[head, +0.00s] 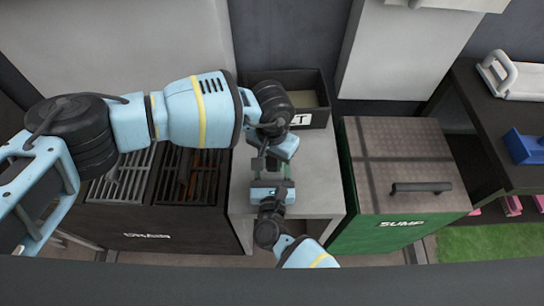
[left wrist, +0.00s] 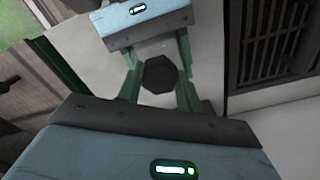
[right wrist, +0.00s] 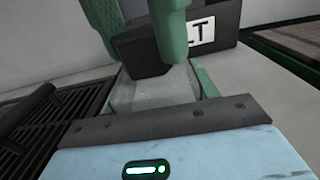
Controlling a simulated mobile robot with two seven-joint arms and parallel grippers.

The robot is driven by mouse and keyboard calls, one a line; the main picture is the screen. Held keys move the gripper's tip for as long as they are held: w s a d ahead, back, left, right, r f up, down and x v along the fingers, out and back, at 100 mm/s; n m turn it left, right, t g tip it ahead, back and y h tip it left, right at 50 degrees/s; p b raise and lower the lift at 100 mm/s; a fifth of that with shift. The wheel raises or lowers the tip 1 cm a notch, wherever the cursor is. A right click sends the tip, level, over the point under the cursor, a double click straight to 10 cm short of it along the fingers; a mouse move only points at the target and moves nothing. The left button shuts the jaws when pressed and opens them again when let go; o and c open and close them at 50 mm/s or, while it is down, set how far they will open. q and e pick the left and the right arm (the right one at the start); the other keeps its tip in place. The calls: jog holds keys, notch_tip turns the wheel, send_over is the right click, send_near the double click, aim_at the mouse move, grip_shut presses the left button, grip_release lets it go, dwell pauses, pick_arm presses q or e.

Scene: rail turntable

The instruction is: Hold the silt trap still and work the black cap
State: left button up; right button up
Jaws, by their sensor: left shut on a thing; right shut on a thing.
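The black cap (left wrist: 159,73) is an octagonal dark piece seen end-on between my left gripper's green fingers (left wrist: 157,94). In the right wrist view the black cap (right wrist: 147,60) sits on top of the silt trap (right wrist: 152,92), a greyish, translucent body. My left gripper (right wrist: 150,35) comes down from above and is shut on the cap. My right gripper (right wrist: 160,88) is shut on the trap body from the side, below the cap. In the head view both grippers meet over the grey bench (head: 318,165), and they largely hide the trap and cap.
A dark bin (head: 317,85) with a white label stands at the back of the bench. A green cabinet marked SUMP (head: 400,224), with a black handle (head: 421,188), is at the right. A dark grated drain unit (head: 130,178) is at the left.

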pick_arm(q)
jog(key=m, duration=0.5)
jog(key=shift+w+m, duration=0.1)
jog(key=shift+m, duration=0.3)
jog(key=o, duration=1.2)
jog(key=shift+c, duration=0.2)
jog(key=shift+o, duration=0.5)
jog(key=shift+a+r, duration=0.1)
jog(key=shift+r, duration=1.9)
